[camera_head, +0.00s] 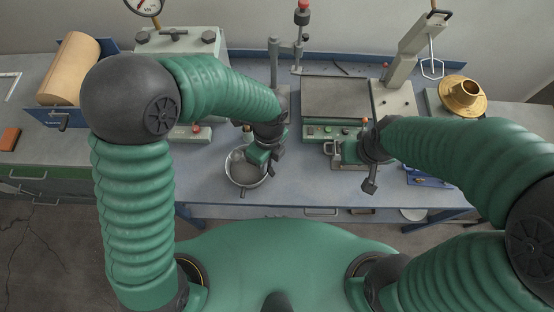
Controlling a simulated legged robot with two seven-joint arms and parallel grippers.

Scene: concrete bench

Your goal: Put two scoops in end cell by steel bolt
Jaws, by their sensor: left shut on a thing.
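A round metal bowl (246,183) of grey material stands near the bench's front edge. My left gripper (256,158) points down over the bowl and is shut on what looks like a scoop (237,158), whose head lies in or just above the bowl. The gripper hides most of it. A small steel mould (335,154) sits to the right, at the front of the bench. My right gripper (368,172) hangs beside it and covers part of it. The cells and the steel bolt are too small and hidden to make out. I cannot tell whether the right jaws are open.
A grey flat plate machine (335,98) with a green control front (318,131) stands behind the mould. A tan cylinder (69,69) and orange block (9,139) are at left. Bare bench (205,180) lies left of the bowl.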

